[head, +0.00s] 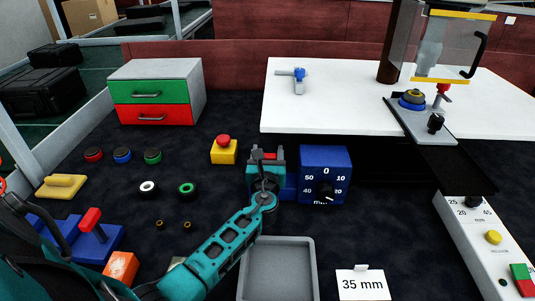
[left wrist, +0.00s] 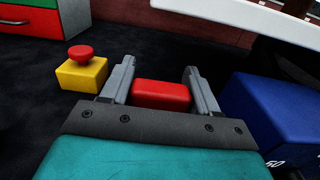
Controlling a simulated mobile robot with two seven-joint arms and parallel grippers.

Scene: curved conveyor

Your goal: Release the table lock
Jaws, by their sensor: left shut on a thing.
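My left gripper (head: 266,150) reaches in from the lower left and is shut on a red handle (left wrist: 160,94), which sits between its two fingers in the left wrist view. In the head view the handle is mostly hidden by the gripper. It is beside a blue box (head: 325,160) with a black dial and a number scale, also seen in the left wrist view (left wrist: 275,115). The white table top (head: 345,110) is behind the gripper. The handle carries no readable label. My right gripper is not in view.
A yellow box with a red mushroom button (head: 223,151) stands just left of the gripper. A grey tray (head: 311,270) and a "35 mm" card (head: 362,285) lie in front. A red-and-green drawer unit (head: 190,85) stands back left; several rings lie on the dark surface.

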